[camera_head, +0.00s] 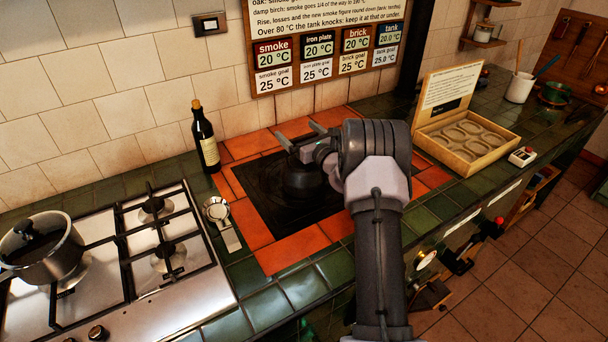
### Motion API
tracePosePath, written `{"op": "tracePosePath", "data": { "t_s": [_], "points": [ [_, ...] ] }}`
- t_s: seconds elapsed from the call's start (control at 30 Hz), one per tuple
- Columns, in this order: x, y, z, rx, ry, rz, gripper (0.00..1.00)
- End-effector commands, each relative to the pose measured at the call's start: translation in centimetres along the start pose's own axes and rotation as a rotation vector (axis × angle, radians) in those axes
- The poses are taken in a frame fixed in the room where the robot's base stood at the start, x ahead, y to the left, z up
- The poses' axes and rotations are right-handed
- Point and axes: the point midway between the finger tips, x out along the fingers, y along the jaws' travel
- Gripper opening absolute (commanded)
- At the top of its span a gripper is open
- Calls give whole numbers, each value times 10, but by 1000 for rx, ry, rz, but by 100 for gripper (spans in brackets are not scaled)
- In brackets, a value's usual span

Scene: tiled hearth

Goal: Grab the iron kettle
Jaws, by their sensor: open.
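The iron kettle (300,184) is a dark, round shape on the black iron plate (262,205), which is framed by orange tiles. It is hard to make out against the plate, and my gripper and arm hide part of its top and right side. My gripper (297,131) is open, its two fingers apart and pointing left. In the picture it overlaps the top of the kettle. I cannot tell whether it touches the kettle, and nothing shows held between the fingers.
A dark bottle (205,138) stands behind the plate's left corner. A small metal gauge or ladle (217,210) lies left of the plate. A gas hob (190,292) with a pot (45,252) is further left. An open wooden box (463,140) sits to the right.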

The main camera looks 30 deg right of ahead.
Motion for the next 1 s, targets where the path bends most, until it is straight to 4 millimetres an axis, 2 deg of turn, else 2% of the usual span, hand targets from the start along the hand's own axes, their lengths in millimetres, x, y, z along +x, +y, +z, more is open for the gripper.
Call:
{"op": "tracePosePath", "data": {
  "t_s": [0.03,0.07,0.43,0.77,1.0],
  "points": [
    [0,0,0,0,0,0,98],
    [0,0,0,0,0,0,92],
    [0,0,0,-1,0,1,20],
    [0,0,6,-3,-4,0,20],
    [0,0,25,-3,-5,0,18]
  ]
}}
